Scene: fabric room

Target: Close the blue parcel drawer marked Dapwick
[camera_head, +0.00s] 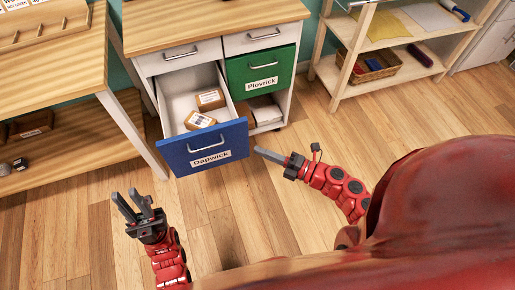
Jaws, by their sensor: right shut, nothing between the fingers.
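The blue drawer (204,150) marked Dapwick is pulled out from a wood-topped white cabinet (214,24). It has a silver handle, and two small parcels (200,120) (210,98) lie inside its white tray. My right gripper (257,151) is shut and empty. Its tips are close to the right edge of the blue front; I cannot tell if they touch it. My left gripper (124,198) is open and empty, in front of the drawer and to its left, apart from it.
The green Plovrick drawer front (262,72) is to the right of the open drawer, with white items below it. A wooden workbench (52,62) stands at left, its leg near the blue front. A shelf rack (395,42) with a basket stands at back right. Wooden floor lies clear in front.

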